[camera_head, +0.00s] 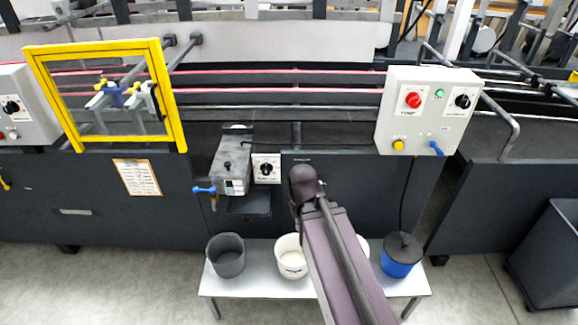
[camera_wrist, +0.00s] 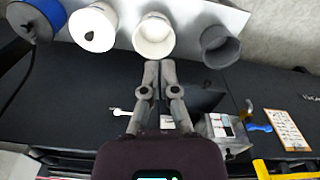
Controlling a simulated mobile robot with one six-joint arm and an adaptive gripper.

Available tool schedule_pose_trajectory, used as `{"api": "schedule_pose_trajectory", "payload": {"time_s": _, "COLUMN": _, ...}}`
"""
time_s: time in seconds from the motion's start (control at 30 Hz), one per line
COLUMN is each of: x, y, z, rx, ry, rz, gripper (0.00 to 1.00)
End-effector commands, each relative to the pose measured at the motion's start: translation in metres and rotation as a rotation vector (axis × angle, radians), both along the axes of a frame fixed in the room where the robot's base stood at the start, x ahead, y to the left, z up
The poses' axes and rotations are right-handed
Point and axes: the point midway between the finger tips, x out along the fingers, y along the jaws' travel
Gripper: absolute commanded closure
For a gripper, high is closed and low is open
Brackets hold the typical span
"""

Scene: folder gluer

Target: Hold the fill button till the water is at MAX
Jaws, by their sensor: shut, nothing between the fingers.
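My gripper (camera_wrist: 160,66) is shut and empty in the wrist view, its two fingers side by side in front of the dark machine side, pointing towards the buckets. In the head view my arm hides it. No fill label, water level or MAX mark is readable. A grey control box (camera_head: 428,112) at the right carries a red knob (camera_head: 413,100), a green button (camera_head: 439,93), a black dial (camera_head: 462,101), a yellow button (camera_head: 398,145) and a blue lever (camera_head: 436,149). A grey unit (camera_head: 231,160) with a blue handle (camera_head: 204,190) sits left of my arm, beside a small dial plate (camera_head: 266,168).
A low white bench (camera_head: 258,258) holds a grey bucket (camera_head: 226,262), a white bucket (camera_head: 290,262), a partly hidden white one and a blue bucket (camera_head: 398,264). A yellow-framed guard (camera_head: 169,100) stands at the left. A dark bin (camera_head: 555,250) stands at the right.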

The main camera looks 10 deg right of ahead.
Motion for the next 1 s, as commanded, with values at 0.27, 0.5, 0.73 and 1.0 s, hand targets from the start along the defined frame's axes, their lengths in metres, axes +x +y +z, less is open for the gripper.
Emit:
{"api": "schedule_pose_trajectory", "payload": {"time_s": 0.27, "x": 0.002, "y": -0.002, "z": -0.001, "rx": 0.009, "ry": -0.002, "rz": -0.011, "gripper": 1.00}}
{"api": "schedule_pose_trajectory", "payload": {"time_s": 0.5, "x": 0.015, "y": -0.014, "z": -0.005, "rx": 0.064, "ry": -0.015, "rz": -0.075, "gripper": 1.00}}
{"api": "schedule_pose_trajectory", "payload": {"time_s": 0.73, "x": 0.036, "y": -0.037, "z": -0.009, "rx": 0.166, "ry": -0.042, "rz": -0.197, "gripper": 1.00}}
{"api": "schedule_pose_trajectory", "payload": {"time_s": 1.0, "x": 0.063, "y": -0.073, "z": -0.011, "rx": 0.307, "ry": -0.085, "rz": -0.362, "gripper": 1.00}}
